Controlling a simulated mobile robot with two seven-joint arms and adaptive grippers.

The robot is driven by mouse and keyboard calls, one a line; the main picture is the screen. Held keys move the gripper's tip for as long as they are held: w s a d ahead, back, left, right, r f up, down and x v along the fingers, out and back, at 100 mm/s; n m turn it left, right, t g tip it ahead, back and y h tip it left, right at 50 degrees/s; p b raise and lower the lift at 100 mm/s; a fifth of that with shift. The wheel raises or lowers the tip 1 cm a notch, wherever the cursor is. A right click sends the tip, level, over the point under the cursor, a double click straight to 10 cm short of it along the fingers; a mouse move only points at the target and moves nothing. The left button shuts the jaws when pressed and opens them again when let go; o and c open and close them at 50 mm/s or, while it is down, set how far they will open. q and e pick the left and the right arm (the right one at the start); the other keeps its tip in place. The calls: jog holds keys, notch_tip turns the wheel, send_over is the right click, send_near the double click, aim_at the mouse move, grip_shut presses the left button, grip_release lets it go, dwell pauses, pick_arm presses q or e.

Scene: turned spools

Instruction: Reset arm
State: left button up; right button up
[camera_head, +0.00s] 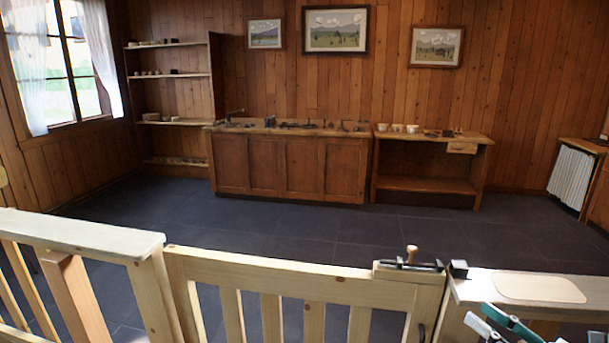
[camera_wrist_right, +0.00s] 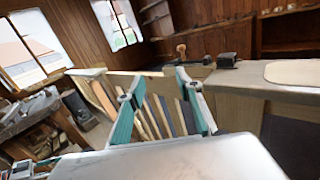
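My right gripper (camera_head: 481,315) is at the bottom right of the head view, in front of the right-hand railing. It is also in the right wrist view (camera_wrist_right: 156,78), where its two grey and teal fingers stand apart with nothing between them. The wooden gate (camera_head: 300,283) stands across the front, in line with the railings. Its black bolt (camera_head: 408,265) with a wooden knob (camera_head: 411,251) lies on the gate's top right corner. A black block (camera_head: 459,269) sits on the right railing, with a small gap to the bolt's end. My left gripper is not in view.
The left railing (camera_head: 75,233) and right railing (camera_head: 560,291) flank the gate. A pale rounded board (camera_head: 538,287) lies on the right one. Beyond is open dark tiled floor (camera_head: 300,230), then a cabinet (camera_head: 288,165) and a workbench (camera_head: 430,165). A cluttered bench (camera_wrist_right: 35,125) shows at left in the wrist view.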

jog(key=s+d+f+m+h, duration=0.1)
jog(key=d+f+m+h, duration=0.15)
jog(key=m+h, duration=0.65)
jog(key=s+d+f+m+h, duration=0.1)
jog(key=d+f+m+h, duration=0.2)
jog(key=m, duration=1)
jog(key=s+a+f+m+g+h, duration=0.1)
jog(key=s+a+f+m+g, duration=0.35)
jog(key=s+f+m, duration=0.2)
jog(key=s+a+f+m+g, duration=0.3)
jog(key=s+f+m+g, duration=0.25)
jog(key=s, duration=0.25)
jog(key=w+a+f+m+t+y, duration=0.1)
jog(key=a+f+t+y, duration=0.3)
jog(key=a+f, duration=1)
jog(key=a+m+y, duration=0.1)
jog(key=a+y, duration=0.1)
jog(key=y, duration=0.1)
jog(key=shift+w+a+f, duration=0.15)
jog(key=shift+w+a, duration=0.2)
jog(key=shift+w, duration=0.05)
